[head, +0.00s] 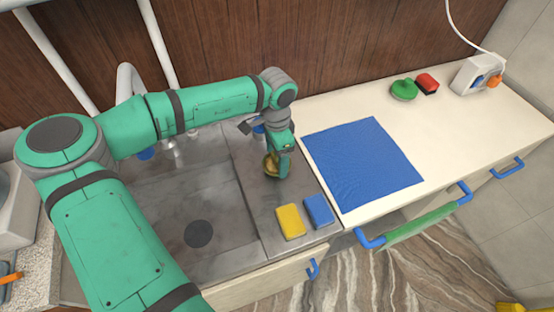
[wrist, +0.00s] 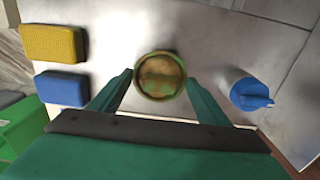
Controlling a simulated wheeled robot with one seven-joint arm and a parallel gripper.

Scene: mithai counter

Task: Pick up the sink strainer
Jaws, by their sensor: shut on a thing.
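The sink strainer is a small round brass-coloured cup (head: 270,165) on the steel ledge to the right of the sink basin. In the wrist view it shows from above as a round brass rim (wrist: 160,75) between the fingertips. My gripper (head: 281,170) points down at it and is shut on it; the fingers (wrist: 160,88) stand on either side. My gripper partly hides the strainer in the head view. I cannot tell whether its base is touching the ledge.
A yellow sponge (head: 290,221) and a blue sponge (head: 318,210) lie nearer the front edge. A blue bottle-like item (wrist: 250,93) stands close to the gripper. A blue cloth (head: 362,165) covers part of the counter. The sink basin (head: 150,215) is left, with a dark drain.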

